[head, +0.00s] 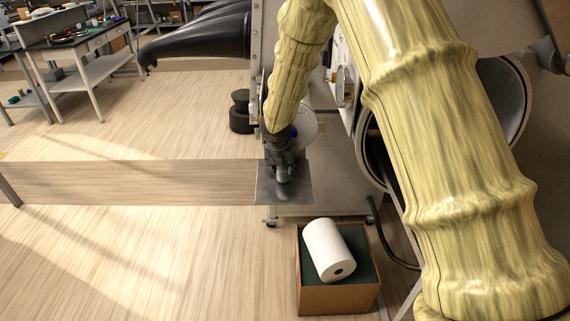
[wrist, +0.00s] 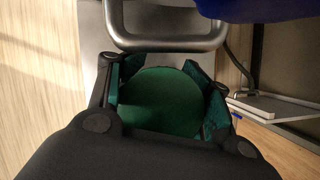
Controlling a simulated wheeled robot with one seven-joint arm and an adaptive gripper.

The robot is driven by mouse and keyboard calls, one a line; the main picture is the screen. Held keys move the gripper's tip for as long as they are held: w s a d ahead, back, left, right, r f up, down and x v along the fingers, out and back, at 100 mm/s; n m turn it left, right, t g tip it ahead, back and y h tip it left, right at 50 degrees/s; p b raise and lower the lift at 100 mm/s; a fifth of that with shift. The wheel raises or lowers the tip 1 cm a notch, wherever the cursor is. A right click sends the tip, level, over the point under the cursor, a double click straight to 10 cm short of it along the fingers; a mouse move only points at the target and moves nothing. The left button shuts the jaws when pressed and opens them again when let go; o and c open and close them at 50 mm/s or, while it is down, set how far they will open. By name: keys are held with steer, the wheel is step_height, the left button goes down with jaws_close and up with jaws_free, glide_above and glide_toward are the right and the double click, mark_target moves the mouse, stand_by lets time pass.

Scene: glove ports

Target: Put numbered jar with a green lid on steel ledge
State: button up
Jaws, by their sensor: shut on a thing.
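My gripper (head: 283,172) is pointed down over the steel ledge (head: 301,196), a flat grey plate, in the head view. In the wrist view my gripper (wrist: 165,100) is shut on the jar, whose round green lid (wrist: 160,102) fills the space between the green-padded fingers. The jar's body and number are hidden below the lid. In the head view the jar is small and mostly hidden by the gripper, low over the ledge. I cannot tell whether its base touches the plate.
A black glove (head: 200,32) sticks out at upper left. A cardboard box (head: 338,300) with a white roll (head: 328,250) stands below the ledge. A round port (head: 505,100) is at right. A workbench (head: 75,42) is far left. In the wrist view a grey metal loop (wrist: 165,42) is close beyond the fingers.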

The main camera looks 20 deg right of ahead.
steer(key=shift+f, duration=0.1)
steer(key=o, duration=1.1)
steer(key=shift+o, duration=0.2)
steer(key=b+v, duration=0.1)
steer(key=v, duration=1.1)
steer(key=shift+b, duration=0.3)
